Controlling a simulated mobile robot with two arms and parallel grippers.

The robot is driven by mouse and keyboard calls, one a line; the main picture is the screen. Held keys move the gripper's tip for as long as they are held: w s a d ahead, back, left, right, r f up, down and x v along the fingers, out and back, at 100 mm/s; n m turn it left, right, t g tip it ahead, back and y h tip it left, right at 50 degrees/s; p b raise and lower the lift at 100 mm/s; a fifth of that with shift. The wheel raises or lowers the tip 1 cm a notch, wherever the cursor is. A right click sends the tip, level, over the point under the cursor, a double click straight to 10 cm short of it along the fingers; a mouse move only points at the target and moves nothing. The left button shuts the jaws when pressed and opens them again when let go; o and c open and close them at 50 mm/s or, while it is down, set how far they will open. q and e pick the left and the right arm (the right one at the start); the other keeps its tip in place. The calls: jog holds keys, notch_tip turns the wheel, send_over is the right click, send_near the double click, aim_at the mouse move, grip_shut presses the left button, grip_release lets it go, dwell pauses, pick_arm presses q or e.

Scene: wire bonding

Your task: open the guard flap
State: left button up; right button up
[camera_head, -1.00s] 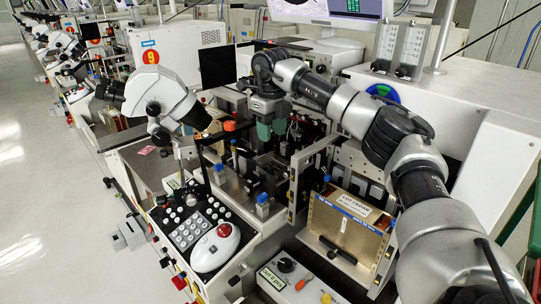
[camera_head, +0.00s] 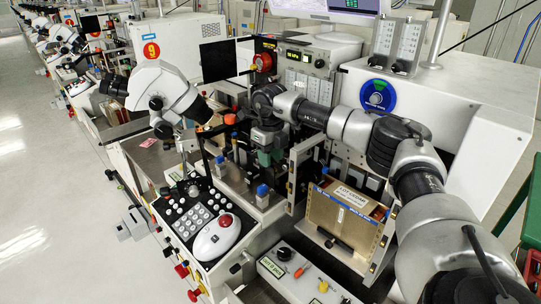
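My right gripper (camera_head: 269,157), with greenish fingers, points down into the middle of the wire bonder's work area. The gap between its fingertips is too small and dark to tell, and I see nothing clearly held. A thin black frame (camera_head: 203,148) stands at the left of the work area, left of my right gripper. It may be part of the guard flap, but I cannot make out the flap's panel or its edge for certain. My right arm and the dark machine parts around the gripper hide part of this area. My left gripper is not in view.
A microscope (camera_head: 165,92) stands to the left of the work area. A control panel (camera_head: 192,213) with a white mouse (camera_head: 217,236) is in front. A brown box (camera_head: 345,214) sits to the right. Blue-capped posts (camera_head: 262,197) stand close to the front. The aisle floor is clear at left.

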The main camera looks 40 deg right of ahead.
grip_shut()
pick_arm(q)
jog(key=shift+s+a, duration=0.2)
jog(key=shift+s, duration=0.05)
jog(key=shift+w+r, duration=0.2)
pick_arm(e)
jog(key=shift+a, duration=0.35)
